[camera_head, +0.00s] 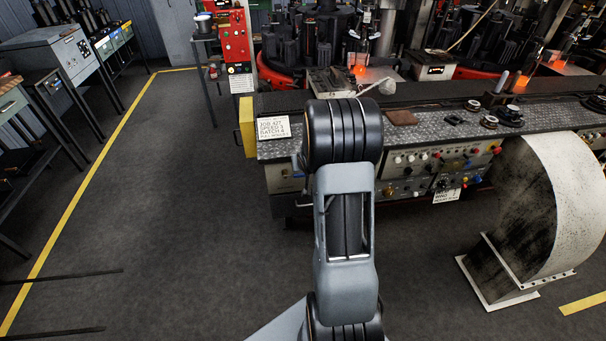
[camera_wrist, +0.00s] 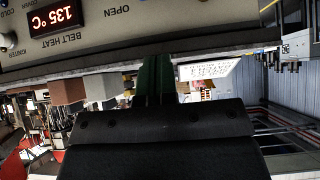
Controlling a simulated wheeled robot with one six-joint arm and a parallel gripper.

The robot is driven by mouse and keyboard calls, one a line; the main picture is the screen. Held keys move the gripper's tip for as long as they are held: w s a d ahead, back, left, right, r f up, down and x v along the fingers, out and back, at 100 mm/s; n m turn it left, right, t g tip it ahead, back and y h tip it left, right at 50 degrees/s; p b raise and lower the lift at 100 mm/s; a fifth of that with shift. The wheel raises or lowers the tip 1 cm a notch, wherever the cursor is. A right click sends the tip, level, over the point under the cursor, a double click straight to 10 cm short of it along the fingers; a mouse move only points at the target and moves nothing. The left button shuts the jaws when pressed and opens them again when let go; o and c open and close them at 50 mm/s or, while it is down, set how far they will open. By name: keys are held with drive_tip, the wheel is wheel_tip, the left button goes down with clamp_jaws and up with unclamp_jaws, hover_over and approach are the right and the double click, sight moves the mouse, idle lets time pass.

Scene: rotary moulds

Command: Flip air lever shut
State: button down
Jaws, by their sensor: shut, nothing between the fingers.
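My gripper (camera_wrist: 156,78) shows in the wrist view as a wide dark body with dark green fingers together and nothing between them. Its fingertips reach up to the lower edge of a grey control panel (camera_wrist: 200,32), which appears upside down. The panel carries a red "135 °C" display (camera_wrist: 53,17), a "BELT HEAT" label and an "OPEN" label. I cannot make out the air lever in either view; the fingers may hide it. In the head view my arm covers the gripper and the left part of the front panel (camera_head: 405,172).
Above the front panel runs a metal ledge (camera_head: 350,117) with a brown pad (camera_head: 401,118) and several round fittings. A large pale curved chute (camera_head: 535,205) stands to the right. The floor (camera_head: 170,200) to the left is clear, with benches beyond the yellow line.

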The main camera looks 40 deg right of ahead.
sight(295, 176)
drive_tip(key=w+d+f, duration=0.1)
drive_tip(key=w+f, duration=0.2)
drive_tip(key=f, duration=0.4)
drive_tip(key=shift+d+f, duration=0.2)
drive_tip(key=shift+d, duration=0.05)
